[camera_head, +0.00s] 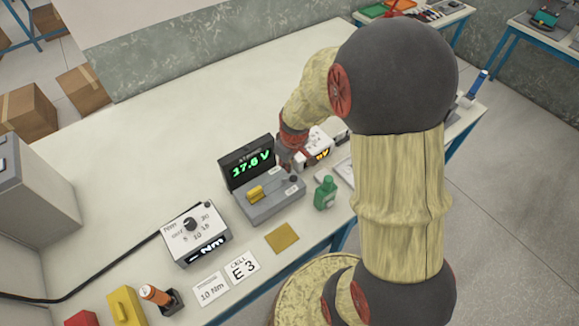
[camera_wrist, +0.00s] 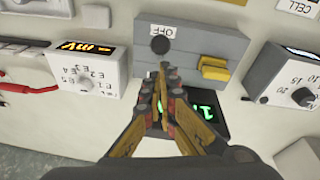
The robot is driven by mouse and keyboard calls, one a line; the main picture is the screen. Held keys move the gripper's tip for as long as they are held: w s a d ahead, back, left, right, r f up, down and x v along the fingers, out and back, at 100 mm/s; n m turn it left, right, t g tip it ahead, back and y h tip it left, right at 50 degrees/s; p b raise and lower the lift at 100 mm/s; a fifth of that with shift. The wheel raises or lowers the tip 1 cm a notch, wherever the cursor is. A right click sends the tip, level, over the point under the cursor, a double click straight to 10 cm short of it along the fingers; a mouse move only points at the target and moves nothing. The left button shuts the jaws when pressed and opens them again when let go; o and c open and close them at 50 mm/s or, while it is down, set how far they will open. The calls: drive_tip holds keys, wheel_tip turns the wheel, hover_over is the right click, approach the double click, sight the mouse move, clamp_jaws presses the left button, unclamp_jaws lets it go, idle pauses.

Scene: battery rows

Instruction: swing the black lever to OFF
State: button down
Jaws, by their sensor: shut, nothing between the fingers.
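The black lever's round knob (camera_wrist: 160,45) stands on the grey switch box (camera_wrist: 200,43), right beside the white OFF label (camera_wrist: 168,31). In the head view the knob (camera_head: 293,179) is at the box's right end, and a yellow handle (camera_head: 256,193) is at the left. The yellow handle also shows in the wrist view (camera_wrist: 215,69). My gripper (camera_wrist: 164,76) is shut and empty, its fingertips just below the knob in the wrist picture. I cannot tell whether they touch the lever. In the head view my gripper (camera_head: 287,163) is over the box's back right.
A black display (camera_head: 246,162) reading about 17.6 V stands behind the box. A white meter (camera_head: 318,145) is close to the right, a green bottle (camera_head: 325,193) at the front right. A torque unit (camera_head: 195,235) stands at the left. The table's back left is clear.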

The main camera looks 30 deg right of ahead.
drive_tip(key=s+p+v, duration=0.1)
drive_tip(key=v, duration=0.9)
drive_tip(key=shift+s+a, duration=0.2)
drive_tip(key=shift+s, duration=0.2)
drive_tip(key=shift+r, duration=0.1)
